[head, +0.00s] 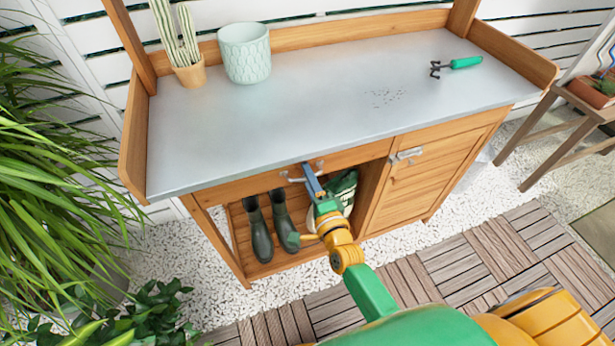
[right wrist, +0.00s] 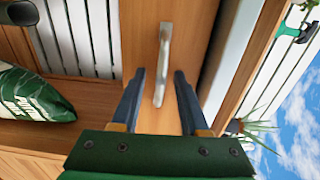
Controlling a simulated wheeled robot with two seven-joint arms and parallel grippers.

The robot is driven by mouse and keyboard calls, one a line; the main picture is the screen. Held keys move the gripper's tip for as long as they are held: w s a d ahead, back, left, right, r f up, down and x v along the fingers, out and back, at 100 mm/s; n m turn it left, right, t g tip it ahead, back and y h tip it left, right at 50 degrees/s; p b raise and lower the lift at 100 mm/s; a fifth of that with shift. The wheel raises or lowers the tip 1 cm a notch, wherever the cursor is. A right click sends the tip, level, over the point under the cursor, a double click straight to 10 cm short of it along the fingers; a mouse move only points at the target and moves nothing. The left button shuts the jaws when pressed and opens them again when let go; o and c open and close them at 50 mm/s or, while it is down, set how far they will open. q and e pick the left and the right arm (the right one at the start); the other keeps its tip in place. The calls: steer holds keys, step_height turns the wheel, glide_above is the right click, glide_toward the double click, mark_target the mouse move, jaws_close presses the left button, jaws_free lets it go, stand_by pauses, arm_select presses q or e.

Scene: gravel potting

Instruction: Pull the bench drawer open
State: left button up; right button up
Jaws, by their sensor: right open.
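The bench drawer (head: 240,187) is a wooden front under the grey bench top, and it looks closed. Its metal handle (head: 291,179) is partly hidden by my right gripper in the head view. In the right wrist view the drawer handle (right wrist: 162,65) is a pale bar on the wooden front. My right gripper (head: 307,172) is in front of the handle. In the right wrist view the right gripper (right wrist: 159,75) is open, with one finger on each side of the handle's end. I cannot tell whether a finger touches it. My left gripper is out of view.
A cupboard door with a latch (head: 408,154) is right of the drawer. Green boots (head: 261,235) and a green-white bag (head: 343,187) are on the shelf below. A pale pot (head: 245,53), a cactus (head: 181,45) and a hand fork (head: 458,64) are on top.

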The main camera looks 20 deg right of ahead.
steer(key=shift+s, duration=0.1)
jaws_close()
stand_by(1.2)
